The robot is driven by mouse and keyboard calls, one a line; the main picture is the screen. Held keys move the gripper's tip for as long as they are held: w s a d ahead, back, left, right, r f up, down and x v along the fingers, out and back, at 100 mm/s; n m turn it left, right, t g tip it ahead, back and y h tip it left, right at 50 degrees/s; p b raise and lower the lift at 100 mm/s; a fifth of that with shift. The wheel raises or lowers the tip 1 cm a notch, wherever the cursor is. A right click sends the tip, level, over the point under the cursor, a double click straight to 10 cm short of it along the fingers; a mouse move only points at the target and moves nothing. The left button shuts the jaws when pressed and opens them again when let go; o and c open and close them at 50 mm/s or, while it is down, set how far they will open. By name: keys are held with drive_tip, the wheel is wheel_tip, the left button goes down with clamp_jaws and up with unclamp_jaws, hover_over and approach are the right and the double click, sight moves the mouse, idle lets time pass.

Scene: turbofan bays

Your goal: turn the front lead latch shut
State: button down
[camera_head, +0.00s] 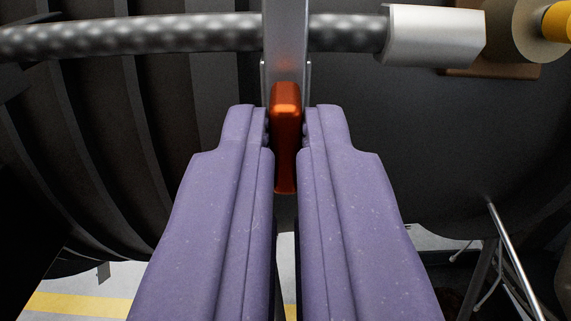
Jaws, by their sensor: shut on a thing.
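An orange-red latch handle (286,96) stands upright in the centre of the camera_head view. It sits in front of a grey metal bracket (285,45) with thin side plates. My gripper (286,125) has two purple fingers, one on each side of the handle, shut on it. The handle's top shows above the fingertips, and its lower part shows in the narrow gap between them. The fingers hide the handle's sides. I cannot tell from this view how far the latch is turned.
A braided grey hose (130,37) runs across the top behind the bracket into a silver connector (436,35). A yellow-capped part (557,22) is at top right. The dark ribbed casing (150,150) fills the background. A metal stand leg (515,260) is at lower right.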

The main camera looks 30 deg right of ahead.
drive_tip(key=shift+f, duration=0.1)
idle(0.3)
drive_tip(key=c, duration=1.2)
unclamp_jaws()
drive_tip(key=shift+s, duration=0.1)
drive_tip(key=b+v, duration=0.1)
drive_tip(key=v, duration=0.6)
drive_tip(key=shift+s+a+b, duration=0.2)
drive_tip(key=shift+a+b, duration=0.05)
drive_tip(key=shift+b, duration=0.15)
